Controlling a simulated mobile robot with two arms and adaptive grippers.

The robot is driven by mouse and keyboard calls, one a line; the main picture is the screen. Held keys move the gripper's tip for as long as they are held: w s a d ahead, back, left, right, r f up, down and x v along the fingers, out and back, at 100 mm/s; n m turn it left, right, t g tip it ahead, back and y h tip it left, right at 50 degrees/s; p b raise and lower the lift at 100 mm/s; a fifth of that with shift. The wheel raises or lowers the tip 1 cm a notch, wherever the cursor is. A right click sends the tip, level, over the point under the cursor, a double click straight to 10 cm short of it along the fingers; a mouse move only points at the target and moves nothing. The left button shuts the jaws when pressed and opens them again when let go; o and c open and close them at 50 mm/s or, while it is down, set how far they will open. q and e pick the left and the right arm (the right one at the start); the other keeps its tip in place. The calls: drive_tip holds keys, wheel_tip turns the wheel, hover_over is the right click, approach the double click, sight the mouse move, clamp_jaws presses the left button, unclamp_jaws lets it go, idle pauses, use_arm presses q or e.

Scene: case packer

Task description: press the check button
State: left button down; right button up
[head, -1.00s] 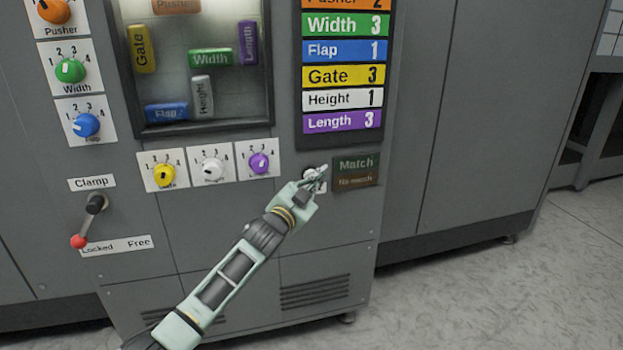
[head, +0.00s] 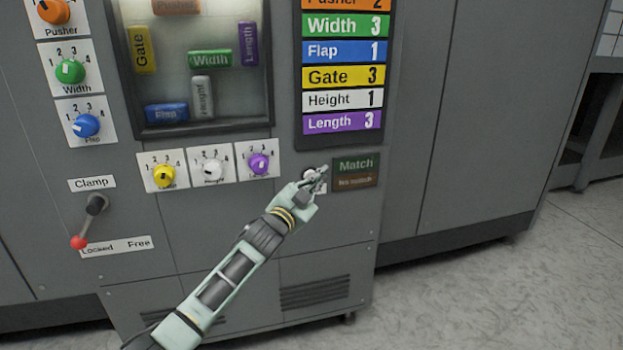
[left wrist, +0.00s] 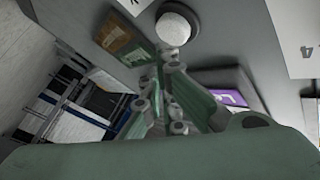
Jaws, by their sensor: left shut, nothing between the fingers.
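The check button is a round white button (head: 308,174), partly hidden behind my left gripper (head: 319,174) in the head view. In the left wrist view the whole round white face of the button (left wrist: 174,28) shows just beyond the fingertips (left wrist: 167,58). The left gripper is shut and empty, and a gap shows between its tips and the button in that view. The Match / No match panel (head: 355,171) is just right of the button; its upper Match field looks green and its lower field brown. My right gripper is in neither view.
Yellow, white and purple dials (head: 210,168) are in a row left of the button. A clamp lever (head: 88,220) with a red knob points to Locked. A list board (head: 343,75) hangs above, beside a window (head: 198,70) with labelled blocks. Bare floor (head: 480,290) lies at right.

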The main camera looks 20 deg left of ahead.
use_arm(q)
drive_tip(key=shift+w, duration=0.1)
drive_tip(key=shift+w+a, duration=0.25)
drive_tip(key=shift+w+a, duration=0.3)
drive_tip(key=shift+w, duration=0.1)
idle(1.1)
drive_tip(key=shift+d, duration=0.1)
drive_tip(key=shift+s+d+p, duration=0.4)
drive_tip(key=shift+s+p, duration=0.2)
drive_tip(key=shift+s, duration=0.15)
